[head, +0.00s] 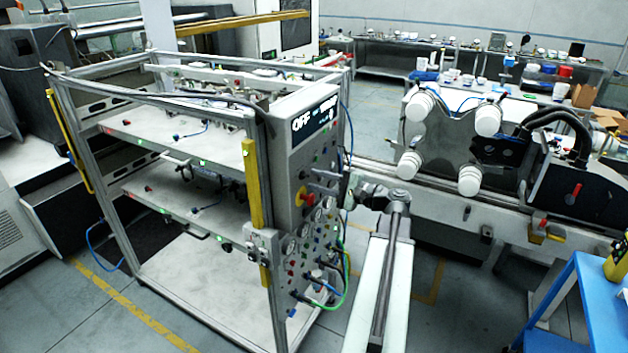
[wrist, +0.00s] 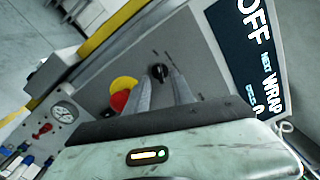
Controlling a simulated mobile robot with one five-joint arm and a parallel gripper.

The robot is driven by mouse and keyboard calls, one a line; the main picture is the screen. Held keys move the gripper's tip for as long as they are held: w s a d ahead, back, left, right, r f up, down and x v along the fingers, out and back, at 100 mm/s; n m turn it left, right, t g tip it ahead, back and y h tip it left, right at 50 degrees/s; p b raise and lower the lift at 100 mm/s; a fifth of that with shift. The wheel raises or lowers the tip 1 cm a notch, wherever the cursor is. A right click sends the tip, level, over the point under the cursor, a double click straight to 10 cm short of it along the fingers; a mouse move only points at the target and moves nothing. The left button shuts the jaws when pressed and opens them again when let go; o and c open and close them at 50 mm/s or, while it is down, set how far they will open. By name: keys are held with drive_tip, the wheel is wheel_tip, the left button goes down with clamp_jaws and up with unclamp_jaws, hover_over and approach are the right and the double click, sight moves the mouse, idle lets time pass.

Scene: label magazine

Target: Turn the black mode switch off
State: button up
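The black mode switch (wrist: 158,73) is a small round knob with a light pointer mark, on the grey control panel (wrist: 195,45). My gripper (wrist: 161,82) is open, with its two grey fingers apart and pointing at the panel. The switch shows between the fingertips; I cannot tell whether either finger touches it. In the head view my gripper (head: 320,181) reaches the panel face (head: 290,160) from the right, and I cannot make out the switch there. The panel's display (wrist: 245,45) reads OFF in large letters and WRAP below; it also shows in the head view (head: 312,119).
A red and yellow knob (wrist: 122,92) sits just left of my fingers. A gauge (wrist: 64,112) and coloured fittings are farther left. A metal frame with shelves (head: 190,140) carries the panel. A blue cart (head: 595,300) stands at the right.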

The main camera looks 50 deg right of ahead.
drive_tip(key=v, duration=0.6)
drive_tip(key=shift+s, duration=0.15)
